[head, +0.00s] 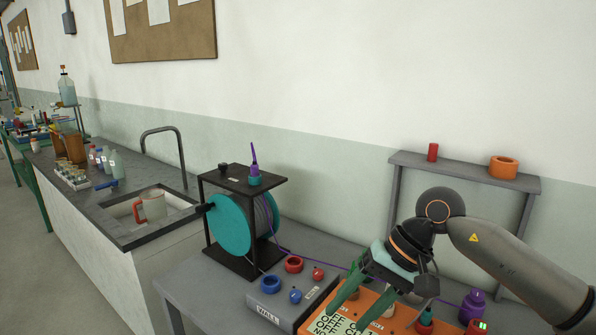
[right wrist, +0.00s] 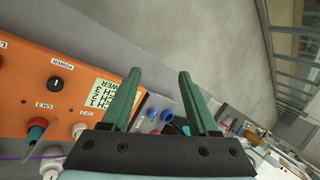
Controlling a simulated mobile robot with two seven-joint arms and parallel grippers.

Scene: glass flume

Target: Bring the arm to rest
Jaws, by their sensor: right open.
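My right arm comes in from the lower right of the head view. My right gripper (head: 366,307) has green fingers and points down in front of an orange panel box (head: 304,326). In the right wrist view the two fingers of the right gripper (right wrist: 157,92) stand well apart with nothing between them. The orange panel box (right wrist: 75,58) lies to the left of the fingers there, with knobs, coloured sockets and a printed label. Contact between gripper and box cannot be told. My left gripper is not in view.
A grey box (head: 272,307) with red and blue rings stands left of the gripper. Behind it is a black stand with a teal reel (head: 230,226). A grey shelf (head: 465,171) rises behind my right arm. A purple cable runs across the bench. A sink is further left.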

